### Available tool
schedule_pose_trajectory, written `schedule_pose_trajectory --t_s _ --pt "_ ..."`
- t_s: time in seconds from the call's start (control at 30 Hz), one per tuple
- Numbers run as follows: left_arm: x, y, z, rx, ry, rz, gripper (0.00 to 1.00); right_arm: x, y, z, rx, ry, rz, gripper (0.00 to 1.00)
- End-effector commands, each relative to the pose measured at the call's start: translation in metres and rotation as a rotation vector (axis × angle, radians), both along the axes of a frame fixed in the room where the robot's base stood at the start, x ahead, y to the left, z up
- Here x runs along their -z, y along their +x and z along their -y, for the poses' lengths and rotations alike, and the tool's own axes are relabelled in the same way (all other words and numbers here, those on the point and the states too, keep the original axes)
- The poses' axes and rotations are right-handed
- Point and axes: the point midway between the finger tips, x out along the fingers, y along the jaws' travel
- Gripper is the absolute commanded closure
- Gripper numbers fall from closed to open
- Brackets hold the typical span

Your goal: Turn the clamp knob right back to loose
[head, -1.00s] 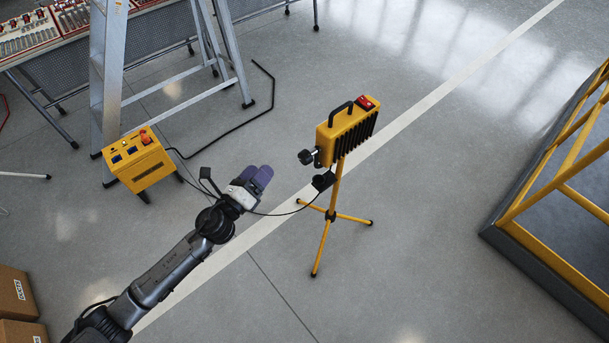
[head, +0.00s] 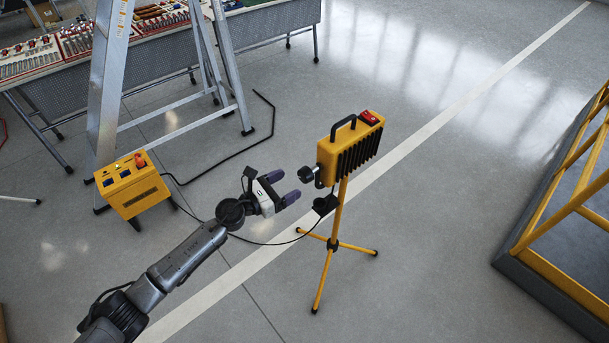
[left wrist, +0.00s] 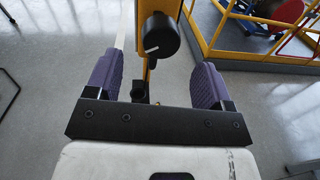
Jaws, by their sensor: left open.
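The black clamp knob (head: 308,174) sticks out from the left side of the yellow work lamp (head: 350,145), which stands on a yellow tripod (head: 332,245). In the left wrist view the knob (left wrist: 158,36) is round and black with a white mark on its face, ahead of and between my fingers. My left gripper (head: 286,187) is open and empty, with purple fingertips, a short way left of the knob and apart from it. In the left wrist view the open fingers (left wrist: 160,84) stand either side of the yellow post. My right gripper is not in view.
A yellow power box (head: 133,187) stands at the left, with a black cable running along the floor. A stepladder (head: 108,85) and a workbench (head: 160,50) are behind it. A yellow-railed platform (head: 565,225) is at the right.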

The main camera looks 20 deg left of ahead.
Motion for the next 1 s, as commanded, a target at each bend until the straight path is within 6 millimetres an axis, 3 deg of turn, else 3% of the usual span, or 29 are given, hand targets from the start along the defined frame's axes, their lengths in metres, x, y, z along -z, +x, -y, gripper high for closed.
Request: schedule_pose_trajectory --t_s 0.2,0.4,0.9,1.0 --pt "0.0 0.031 0.02 0.0 -0.002 0.0 0.25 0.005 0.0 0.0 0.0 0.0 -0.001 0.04" --pt "0.001 0.047 0.031 0.0 -0.002 0.0 0.25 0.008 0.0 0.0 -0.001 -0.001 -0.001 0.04" --pt "0.0 0.055 0.036 0.0 -0.001 -0.001 0.25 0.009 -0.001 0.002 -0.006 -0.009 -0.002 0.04" --pt "0.0 0.055 0.036 0.0 -0.002 -0.001 0.34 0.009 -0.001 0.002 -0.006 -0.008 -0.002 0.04"
